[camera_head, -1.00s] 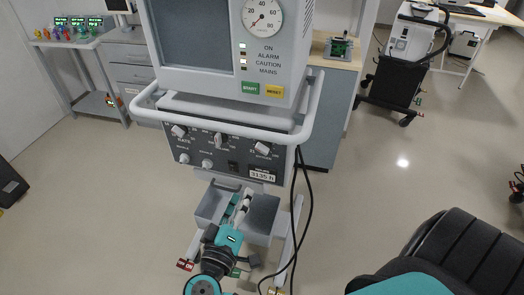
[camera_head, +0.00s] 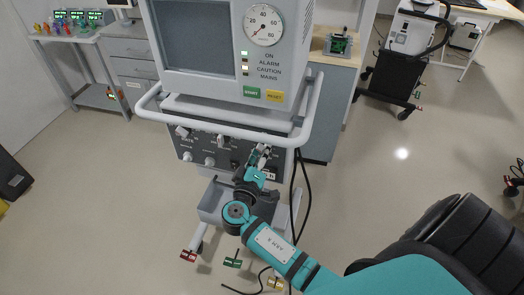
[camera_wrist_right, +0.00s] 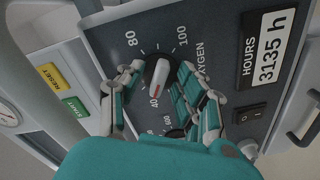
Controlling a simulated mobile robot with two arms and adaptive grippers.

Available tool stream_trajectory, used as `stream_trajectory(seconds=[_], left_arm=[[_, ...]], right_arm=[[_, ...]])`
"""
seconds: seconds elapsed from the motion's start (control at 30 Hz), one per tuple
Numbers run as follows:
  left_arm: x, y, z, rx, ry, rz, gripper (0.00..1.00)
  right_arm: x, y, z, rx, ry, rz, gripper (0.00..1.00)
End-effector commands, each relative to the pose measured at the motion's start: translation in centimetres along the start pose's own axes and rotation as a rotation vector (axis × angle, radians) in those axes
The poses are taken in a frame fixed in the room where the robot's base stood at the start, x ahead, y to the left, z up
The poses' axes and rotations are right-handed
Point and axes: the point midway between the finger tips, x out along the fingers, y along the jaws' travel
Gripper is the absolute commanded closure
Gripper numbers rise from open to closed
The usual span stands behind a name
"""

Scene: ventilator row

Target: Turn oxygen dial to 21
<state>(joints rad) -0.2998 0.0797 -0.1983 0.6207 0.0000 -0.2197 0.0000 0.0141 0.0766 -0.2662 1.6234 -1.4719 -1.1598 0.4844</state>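The oxygen dial (camera_wrist_right: 157,80) is a white knob on the ventilator's dark panel (camera_head: 225,145), beside the label "OXYGEN". In the right wrist view the numbers 80, 100 and 40 show around it. The knob's red-marked end lies near 40. The 21 mark cannot be made out. My right gripper (camera_wrist_right: 160,70) is open, with one finger on each side of the knob. Whether the fingers touch it is unclear. In the head view the right gripper (camera_head: 262,156) is at the panel's right part and mostly hides the dial. My left gripper is not in view.
An hours counter (camera_wrist_right: 268,47) reading 3135 h and a black switch (camera_wrist_right: 248,114) lie right of the dial. Another dial (camera_wrist_right: 176,133) is partly hidden below it. A white handle rail (camera_head: 235,130) runs above the panel. Black cables (camera_head: 302,200) hang at its right.

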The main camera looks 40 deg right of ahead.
Motion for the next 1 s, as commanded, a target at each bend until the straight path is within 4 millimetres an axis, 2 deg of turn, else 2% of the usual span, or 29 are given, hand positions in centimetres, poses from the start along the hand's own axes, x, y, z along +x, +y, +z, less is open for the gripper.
stream_trajectory(seconds=[0.27,0.53,1.0], left_arm=[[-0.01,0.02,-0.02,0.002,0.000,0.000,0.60],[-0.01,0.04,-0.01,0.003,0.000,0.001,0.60],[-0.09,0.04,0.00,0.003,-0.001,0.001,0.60]], right_arm=[[0.13,-0.03,0.03,0.000,0.000,0.000,0.66],[0.10,-0.03,0.02,0.000,0.000,0.000,1.00],[0.08,-0.02,0.02,-0.050,0.000,0.000,1.00]])
